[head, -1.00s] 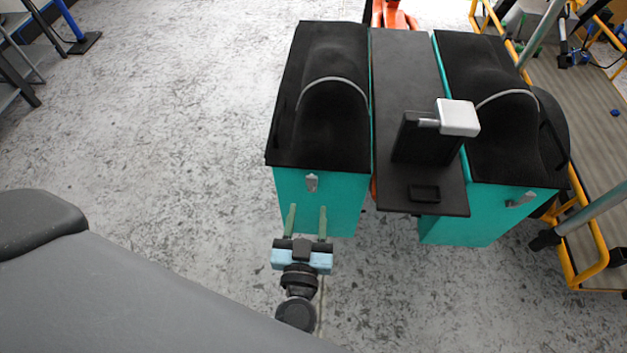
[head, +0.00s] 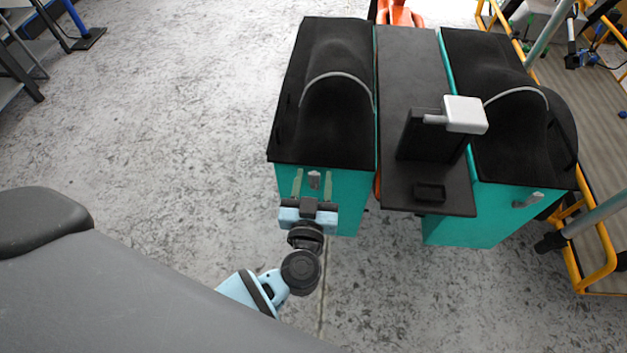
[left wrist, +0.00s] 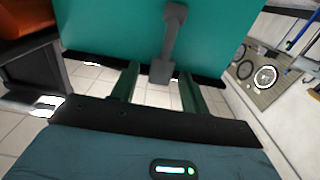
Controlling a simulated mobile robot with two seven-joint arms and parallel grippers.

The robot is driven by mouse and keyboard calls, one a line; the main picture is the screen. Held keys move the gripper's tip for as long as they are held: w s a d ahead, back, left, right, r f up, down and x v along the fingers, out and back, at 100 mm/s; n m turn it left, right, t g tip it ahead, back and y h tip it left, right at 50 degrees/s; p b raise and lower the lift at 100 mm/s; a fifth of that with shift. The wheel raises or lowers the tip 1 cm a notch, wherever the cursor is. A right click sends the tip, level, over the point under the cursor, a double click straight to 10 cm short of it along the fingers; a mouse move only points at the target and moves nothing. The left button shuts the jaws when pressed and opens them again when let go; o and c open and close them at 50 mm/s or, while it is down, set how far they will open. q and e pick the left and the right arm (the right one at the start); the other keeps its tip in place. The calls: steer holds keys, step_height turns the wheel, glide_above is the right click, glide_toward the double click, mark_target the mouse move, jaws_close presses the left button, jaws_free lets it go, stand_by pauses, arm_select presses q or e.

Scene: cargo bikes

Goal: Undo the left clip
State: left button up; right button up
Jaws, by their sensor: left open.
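The left clip (head: 314,180) is a small grey latch on the front face of the left teal box (head: 347,205), just under its black cover. My left gripper (head: 312,176) is open, its two green fingers on either side of the clip in the head view. In the left wrist view the clip (left wrist: 172,35) hangs as a grey bar on the teal panel, with its end between the open fingers. I cannot tell whether a finger touches it. My right gripper is not in view.
A second teal box (head: 462,228) with its own grey clip (head: 528,200) stands to the right. A black rack (head: 408,80) with a white-topped part (head: 465,114) lies between the boxes. Yellow rails (head: 597,255) stand at far right. Open floor (head: 180,130) lies to the left.

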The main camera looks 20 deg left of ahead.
arm_select(q)
steer(key=shift+c, duration=0.2)
steer(key=shift+c, duration=1.3)
jaws_close()
